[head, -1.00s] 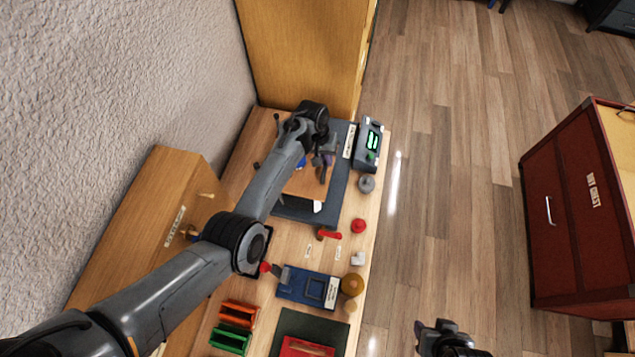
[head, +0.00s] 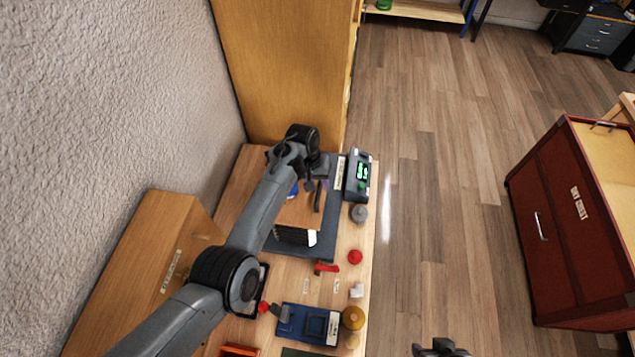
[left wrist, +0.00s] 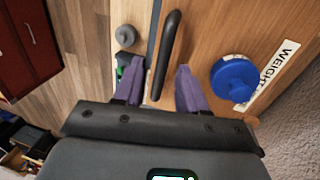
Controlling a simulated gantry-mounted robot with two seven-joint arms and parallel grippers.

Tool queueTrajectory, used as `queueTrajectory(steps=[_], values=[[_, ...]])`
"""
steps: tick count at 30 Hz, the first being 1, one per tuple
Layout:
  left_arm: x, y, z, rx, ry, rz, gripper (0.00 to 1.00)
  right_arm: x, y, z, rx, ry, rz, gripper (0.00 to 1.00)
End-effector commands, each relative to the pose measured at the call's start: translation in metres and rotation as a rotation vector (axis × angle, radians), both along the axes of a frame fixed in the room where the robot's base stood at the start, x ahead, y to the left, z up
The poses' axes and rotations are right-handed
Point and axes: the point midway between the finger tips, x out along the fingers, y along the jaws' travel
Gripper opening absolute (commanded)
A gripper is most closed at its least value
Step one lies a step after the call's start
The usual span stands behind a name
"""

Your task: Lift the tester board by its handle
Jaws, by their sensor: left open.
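My left gripper (head: 312,184) is over the board's far part, close to the handle. In the left wrist view its two purple fingers (left wrist: 157,88) are apart, with the handle's near end showing between them; contact is not visible. The arm hides part of the board. My right gripper (head: 438,348) is cut off at the bottom edge, away from the bench.
A blue round weight (left wrist: 234,80) sits beside the handle, near a label. A tester box with a green display (head: 358,175), a grey knob (head: 358,213) and a red knob (head: 355,257) line the bench's right side. A wooden cabinet (head: 285,70) stands behind.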

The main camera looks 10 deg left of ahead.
Motion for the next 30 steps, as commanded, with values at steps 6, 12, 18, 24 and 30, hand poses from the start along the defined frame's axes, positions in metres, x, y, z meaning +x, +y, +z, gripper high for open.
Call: queueTrajectory(steps=[6,12,18,24,30], values=[[0.000,0.002,0.008,0.000,-0.001,0.000,0.41,0.000,-0.001,0.000,-0.004,0.000,0.002,0.45],[0.001,0.007,0.036,-0.001,-0.004,0.001,0.41,0.000,-0.001,-0.002,-0.004,0.000,0.002,0.45],[0.000,0.014,0.070,-0.001,-0.003,0.001,0.41,0.000,0.000,-0.006,-0.001,0.000,0.001,0.45],[0.000,0.018,0.095,-0.001,-0.002,-0.001,0.41,0.001,0.001,-0.010,0.003,-0.002,-0.002,0.45],[-0.001,0.021,0.105,0.000,-0.001,-0.001,0.41,0.001,0.001,-0.011,0.006,-0.002,-0.003,0.45]])
